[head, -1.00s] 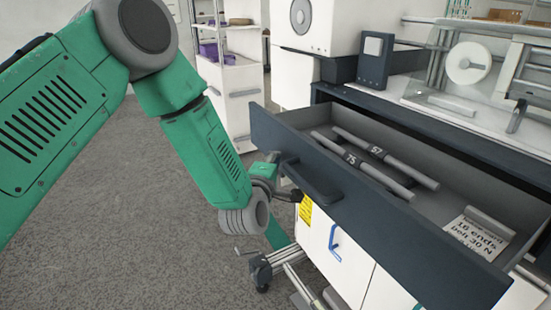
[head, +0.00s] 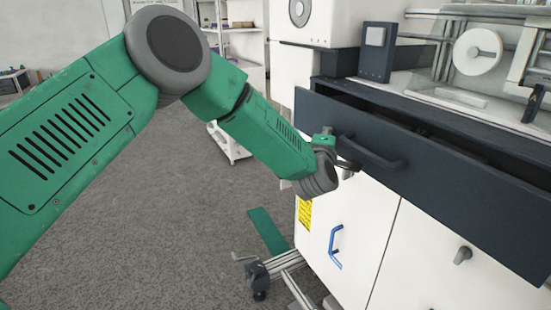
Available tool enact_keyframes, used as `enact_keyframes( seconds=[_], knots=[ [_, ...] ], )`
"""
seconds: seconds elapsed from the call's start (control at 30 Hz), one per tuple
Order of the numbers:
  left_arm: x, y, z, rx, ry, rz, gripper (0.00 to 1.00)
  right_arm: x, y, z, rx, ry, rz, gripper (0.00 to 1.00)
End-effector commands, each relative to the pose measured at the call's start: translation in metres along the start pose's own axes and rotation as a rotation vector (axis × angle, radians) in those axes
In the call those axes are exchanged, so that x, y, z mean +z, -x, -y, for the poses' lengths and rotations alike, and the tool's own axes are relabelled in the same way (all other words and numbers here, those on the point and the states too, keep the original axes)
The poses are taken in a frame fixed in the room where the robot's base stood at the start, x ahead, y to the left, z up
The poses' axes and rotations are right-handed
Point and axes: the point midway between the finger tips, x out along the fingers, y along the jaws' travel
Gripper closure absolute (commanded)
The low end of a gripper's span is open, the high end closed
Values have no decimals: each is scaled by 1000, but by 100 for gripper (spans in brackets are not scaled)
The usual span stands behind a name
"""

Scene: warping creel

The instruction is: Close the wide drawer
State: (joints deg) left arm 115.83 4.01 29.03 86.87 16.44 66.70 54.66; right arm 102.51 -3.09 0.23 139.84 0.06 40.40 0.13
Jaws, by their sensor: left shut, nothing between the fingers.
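The wide drawer (head: 450,172) has a dark front panel with a dark bar handle (head: 376,154). It stands slightly open, with a narrow dark gap along its top edge; its contents are mostly hidden. My left gripper (head: 350,165) is shut and empty, at the drawer front by the left end of the handle. The wrist partly hides it, and I cannot tell whether it touches the panel or the handle. My right gripper is not in view.
Below the drawer is a white cabinet door with a blue handle (head: 335,246) and a grey knob (head: 463,255) to its right. A wheeled metal frame (head: 262,276) stands on the floor in front. A dark box (head: 376,52) and a white spool (head: 477,51) are above the drawer.

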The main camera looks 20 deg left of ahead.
Motion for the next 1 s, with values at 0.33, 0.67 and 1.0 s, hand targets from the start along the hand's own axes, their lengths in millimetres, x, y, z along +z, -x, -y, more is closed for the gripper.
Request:
enact_keyframes(
  seconds=[0.33, 0.67, 1.0],
  knots=[
    [42, -44, 2, 2, 5, -1, 100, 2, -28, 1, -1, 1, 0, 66],
    [63, -62, 0, 1, 0, 1, 100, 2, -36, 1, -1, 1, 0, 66],
    [68, -63, -2, 2, -2, 7, 100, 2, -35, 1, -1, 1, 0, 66]
  ],
)
